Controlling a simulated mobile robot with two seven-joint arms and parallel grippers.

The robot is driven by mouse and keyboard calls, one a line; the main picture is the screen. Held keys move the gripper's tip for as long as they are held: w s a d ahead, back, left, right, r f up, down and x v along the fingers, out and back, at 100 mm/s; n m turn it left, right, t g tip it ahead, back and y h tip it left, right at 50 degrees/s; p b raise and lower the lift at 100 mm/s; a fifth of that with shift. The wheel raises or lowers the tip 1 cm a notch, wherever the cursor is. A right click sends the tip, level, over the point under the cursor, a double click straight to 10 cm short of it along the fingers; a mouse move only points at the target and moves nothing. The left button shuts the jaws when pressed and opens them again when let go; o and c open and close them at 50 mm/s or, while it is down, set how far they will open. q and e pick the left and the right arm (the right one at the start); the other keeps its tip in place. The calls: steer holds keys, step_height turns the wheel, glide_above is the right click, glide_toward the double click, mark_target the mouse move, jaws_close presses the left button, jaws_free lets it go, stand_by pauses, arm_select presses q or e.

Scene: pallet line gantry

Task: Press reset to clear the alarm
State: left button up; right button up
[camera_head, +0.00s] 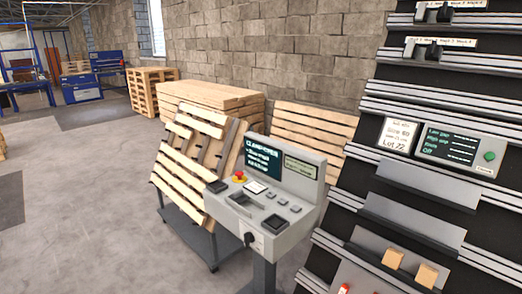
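A grey control console (233,217) stands on a post in the middle of the view. Its dark screen (263,158) shows a heading and several lines of pale text, too small to read surely. A red mushroom button on a yellow base (239,177) sits at the console's upper left. Small grey buttons (281,197) lie on the sloped top, with dark pads at its left and front right. A black knob (249,239) is on the front face. I cannot tell which control is marked reset. Neither of my grippers is in view.
A black rack with silver rails (410,179) fills the right side, holding a small display unit with a green button (490,156) and wooden blocks (393,258). Pallets (210,96) stand behind the console by the block wall. The floor at left (90,190) is clear.

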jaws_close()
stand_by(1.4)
